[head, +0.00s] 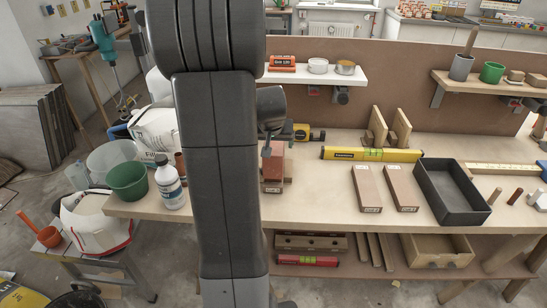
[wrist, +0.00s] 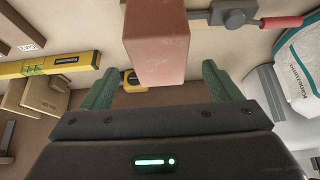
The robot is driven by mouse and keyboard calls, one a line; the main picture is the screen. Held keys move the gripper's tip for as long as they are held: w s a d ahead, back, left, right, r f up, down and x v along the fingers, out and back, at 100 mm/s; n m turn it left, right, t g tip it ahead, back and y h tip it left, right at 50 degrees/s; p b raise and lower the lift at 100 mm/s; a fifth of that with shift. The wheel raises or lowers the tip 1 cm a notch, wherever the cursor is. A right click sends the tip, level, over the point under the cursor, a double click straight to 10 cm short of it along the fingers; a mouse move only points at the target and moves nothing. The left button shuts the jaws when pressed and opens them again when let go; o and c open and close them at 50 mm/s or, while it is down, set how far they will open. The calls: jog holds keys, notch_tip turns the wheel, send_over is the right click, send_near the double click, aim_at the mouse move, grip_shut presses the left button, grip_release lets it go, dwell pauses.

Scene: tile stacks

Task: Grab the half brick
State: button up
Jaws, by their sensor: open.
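A reddish block, which looks like the half brick (head: 274,170), sits on the workbench just right of my arm's column in the head view, partly hidden by it. In the wrist view the half brick (wrist: 157,48) is large at top centre. My gripper (wrist: 157,74) is open, with one green finger to each side of the brick's near end. A gap shows on both sides, so the fingers do not appear to touch it. In the head view my gripper (head: 268,140) is over the brick, mostly hidden.
A yellow level (head: 372,154), two brown tile stacks (head: 367,187) and a black tray (head: 428,193) lie to the right. A grey clamp with a red handle (wrist: 280,22) is close to the brick. A white bottle (head: 169,185) and green bucket (head: 127,181) stand left.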

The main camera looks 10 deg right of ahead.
aim_at(274, 145)
jog(key=x, duration=0.4)
jog(key=shift+w+d, duration=0.1)
jog(key=shift+w, duration=0.05)
jog(key=shift+f, duration=0.2)
dwell(0.6)
jog(key=shift+c, duration=0.2)
grip_shut()
jog(key=shift+r, duration=0.1)
